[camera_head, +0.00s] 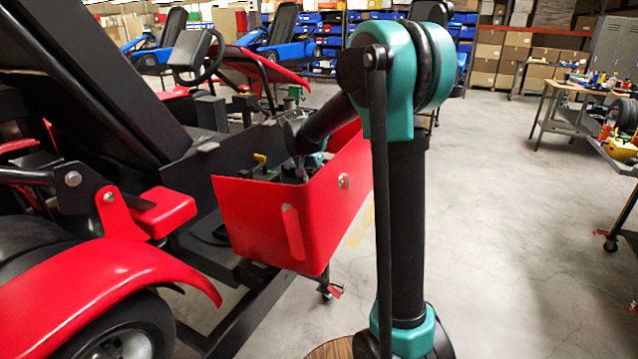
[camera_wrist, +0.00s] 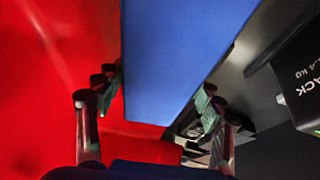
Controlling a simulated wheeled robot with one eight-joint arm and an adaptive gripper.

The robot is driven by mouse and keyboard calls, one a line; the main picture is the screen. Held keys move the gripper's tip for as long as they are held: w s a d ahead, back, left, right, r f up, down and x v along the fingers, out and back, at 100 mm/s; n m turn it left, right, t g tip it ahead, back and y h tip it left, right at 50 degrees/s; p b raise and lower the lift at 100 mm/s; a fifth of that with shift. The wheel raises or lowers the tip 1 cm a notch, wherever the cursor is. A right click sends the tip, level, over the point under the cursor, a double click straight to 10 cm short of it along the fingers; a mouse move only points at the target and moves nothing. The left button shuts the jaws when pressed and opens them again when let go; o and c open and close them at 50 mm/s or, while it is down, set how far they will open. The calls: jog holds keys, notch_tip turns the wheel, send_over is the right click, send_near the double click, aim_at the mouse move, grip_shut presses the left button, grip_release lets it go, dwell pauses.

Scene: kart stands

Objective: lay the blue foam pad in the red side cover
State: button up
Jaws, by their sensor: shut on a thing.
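The red side cover (camera_head: 258,215) is mounted along the side of the near kart in the head view. It also fills the left of the wrist view (camera_wrist: 50,70). The blue foam pad (camera_wrist: 185,50) runs from the top of the wrist view down between the fingers of my gripper (camera_wrist: 158,88). My gripper is shut on the pad, with the red wall to its left. A dark blue strip lies along the bottom edge; I cannot tell if it is the same pad. In the head view my arm reaches behind the cover's wall, which hides the pad and fingertips.
A black pack with white lettering (camera_wrist: 290,80) stands close on the right in the wrist view. The kart's red fender (camera_head: 110,270) and wheel are at the lower left. A workbench (camera_head: 570,95) stands at the right. The floor between is clear.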

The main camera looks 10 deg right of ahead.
jog(key=o, duration=1.1)
jog(key=v, duration=1.2)
jog(key=shift+d, duration=0.1)
jog(key=shift+r, duration=0.15)
